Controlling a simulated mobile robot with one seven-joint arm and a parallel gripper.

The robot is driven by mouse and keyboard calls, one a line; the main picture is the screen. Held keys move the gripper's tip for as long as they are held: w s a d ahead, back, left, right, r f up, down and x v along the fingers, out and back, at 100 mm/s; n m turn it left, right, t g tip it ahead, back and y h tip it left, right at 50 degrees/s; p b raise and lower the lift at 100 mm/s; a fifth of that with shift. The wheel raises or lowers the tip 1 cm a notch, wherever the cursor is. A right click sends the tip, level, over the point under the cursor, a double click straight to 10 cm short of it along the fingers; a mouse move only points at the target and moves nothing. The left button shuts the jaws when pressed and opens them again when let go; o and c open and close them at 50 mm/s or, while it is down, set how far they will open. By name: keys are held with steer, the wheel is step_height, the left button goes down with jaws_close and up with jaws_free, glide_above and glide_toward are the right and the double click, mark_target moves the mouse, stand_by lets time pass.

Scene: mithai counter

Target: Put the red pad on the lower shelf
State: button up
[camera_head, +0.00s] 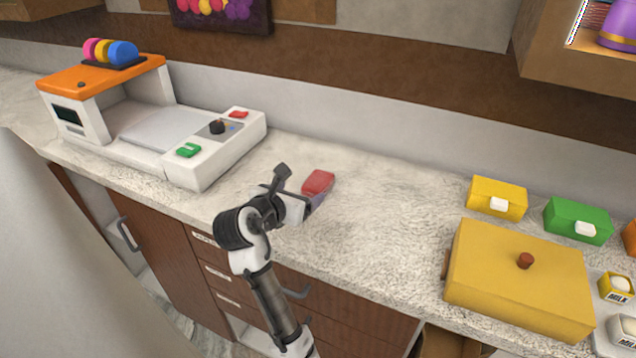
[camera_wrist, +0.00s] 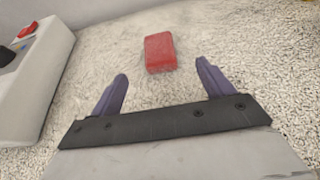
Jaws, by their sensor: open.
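The red pad (camera_head: 318,181) is a small red block lying on the speckled stone counter, right of the white machine. In the wrist view the red pad (camera_wrist: 160,52) lies just beyond my fingertips, roughly centred between them. My gripper (camera_head: 316,199) is over the counter on the near side of the pad. In the wrist view my gripper (camera_wrist: 162,82) has its two purple fingers spread wide with nothing between them. The head view shows an open space below the counter, but I cannot tell whether it is the lower shelf.
A white machine with an orange top (camera_head: 100,75) and a green button stands at the left. A large yellow box (camera_head: 500,285), a small yellow box (camera_head: 482,196) and a green box (camera_head: 570,222) stand at the right. The counter (camera_head: 390,200) between is clear. Drawers are below.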

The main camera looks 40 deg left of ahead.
mark_target(316, 182)
steer(key=p+x, duration=0.1)
steer(key=x, duration=0.5)
steer(key=shift+w+a, duration=0.1)
steer(key=shift+w, duration=0.2)
steer(key=shift+f+p+x, duration=0.2)
steer(key=shift+p+x, duration=0.7)
steer(key=shift+x, duration=1.9)
steer(key=shift+s+a, duration=0.1)
steer(key=shift+s, duration=0.1)
steer(key=shift+c, duration=0.4)
steer(key=c, duration=1.1)
steer(key=shift+o, duration=0.2)
